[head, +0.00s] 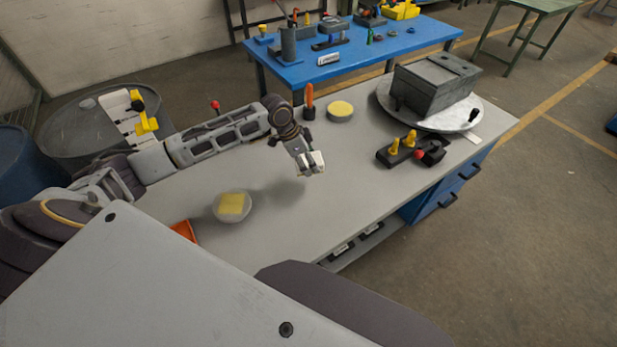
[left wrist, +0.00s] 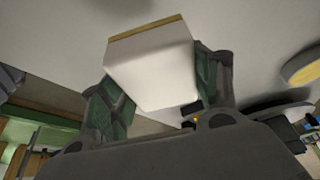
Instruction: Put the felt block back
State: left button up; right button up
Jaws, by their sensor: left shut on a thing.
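My left gripper (head: 311,168) is shut on the felt block, a white block with a thin tan layer along one face. The block (left wrist: 150,65) sits between both fingers in the left wrist view. In the head view only a small pale part of it (head: 318,158) shows at the fingertips, above the middle of the grey bench (head: 270,225). My right gripper is not in view.
A dish with a yellow pad (head: 233,204) stands at the near left. A yellow-topped round tin (head: 340,110) and an orange-handled tool in a dark holder (head: 309,100) stand behind the gripper. A grey box (head: 435,82) sits on a round plate, near a black tool rack (head: 410,152).

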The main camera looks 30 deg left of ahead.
aim_at(312, 181)
pick_arm(q)
jog(key=shift+f, duration=2)
jog(key=shift+f, duration=0.15)
jog(key=shift+f, duration=1.75)
jog(key=shift+f, duration=0.1)
jog(key=o, duration=1)
jog(key=shift+v, duration=6.1)
